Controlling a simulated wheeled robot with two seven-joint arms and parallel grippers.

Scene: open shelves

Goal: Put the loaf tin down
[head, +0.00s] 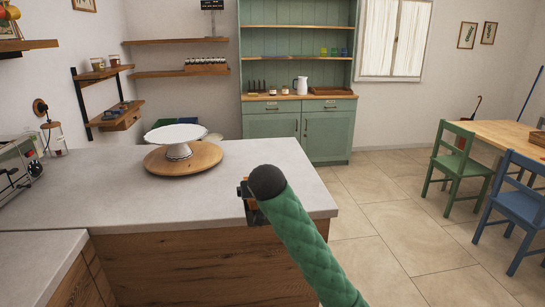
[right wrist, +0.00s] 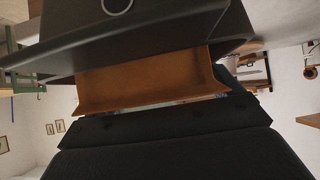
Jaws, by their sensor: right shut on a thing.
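My right gripper (head: 248,198) shows at the front right corner of the grey countertop (head: 110,200) in the head view, mostly hidden behind the black end of my green padded arm. In the right wrist view the loaf tin (right wrist: 150,82), a plain orange-brown piece with a flared edge, sits between the dark jaws, which are shut on it. In the head view the tin is almost wholly hidden, so I cannot tell whether it touches the countertop. My left gripper is in neither view.
A white cake stand (head: 175,134) stands on a round wooden board (head: 205,157) at the back of the countertop. A toaster-like appliance (head: 17,163) is at the far left. The countertop's front middle is clear. A green cabinet (head: 328,130) and chairs stand beyond.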

